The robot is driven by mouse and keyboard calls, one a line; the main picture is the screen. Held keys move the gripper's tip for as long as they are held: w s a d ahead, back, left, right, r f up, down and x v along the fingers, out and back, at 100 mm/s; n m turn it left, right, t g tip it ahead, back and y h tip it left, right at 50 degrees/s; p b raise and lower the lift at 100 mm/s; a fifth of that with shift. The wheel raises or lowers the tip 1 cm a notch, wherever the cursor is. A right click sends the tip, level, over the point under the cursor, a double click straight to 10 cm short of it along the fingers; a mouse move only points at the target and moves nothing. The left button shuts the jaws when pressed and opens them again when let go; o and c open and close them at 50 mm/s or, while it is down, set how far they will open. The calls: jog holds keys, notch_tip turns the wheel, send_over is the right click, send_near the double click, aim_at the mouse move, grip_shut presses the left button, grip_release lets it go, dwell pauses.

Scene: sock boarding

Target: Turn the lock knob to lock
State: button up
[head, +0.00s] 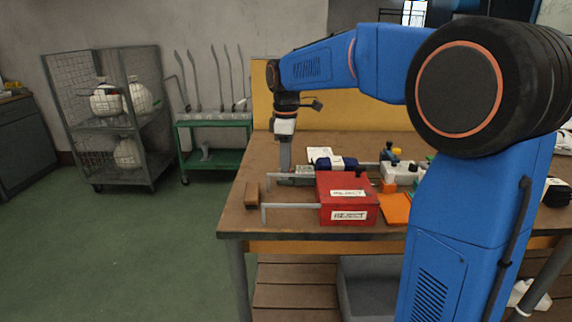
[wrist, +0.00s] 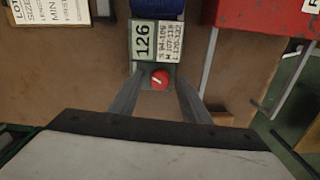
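The lock knob (wrist: 159,79) is a small round red knob with a white pointer line. The line is tilted, its upper end toward the right. The knob sits on a grey-green block just below a white label plate reading 126 (wrist: 144,41). A dark blue piece (wrist: 157,9) lies beyond the plate; it also shows in the head view (head: 335,163). My gripper (wrist: 158,75) is open, its two grey fingers on either side of the knob with gaps visible. In the head view my gripper (head: 285,170) points down at the table's left part. The knob cannot be made out there.
A red box labelled REJECT (head: 336,186) with metal rods stands in front and to the right of my gripper. A brown block (head: 252,193) lies near the table's left edge. A paper sheet (head: 318,154) lies behind. Orange pieces (head: 396,208) lie right of the box.

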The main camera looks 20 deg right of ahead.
jog(key=c, duration=1)
jog(key=shift+m, duration=1.5)
jog(key=o, duration=1.1)
jog(key=shift+c, duration=0.2)
notch_tip(320, 180, up, 18)
jog(key=shift+f, duration=0.25)
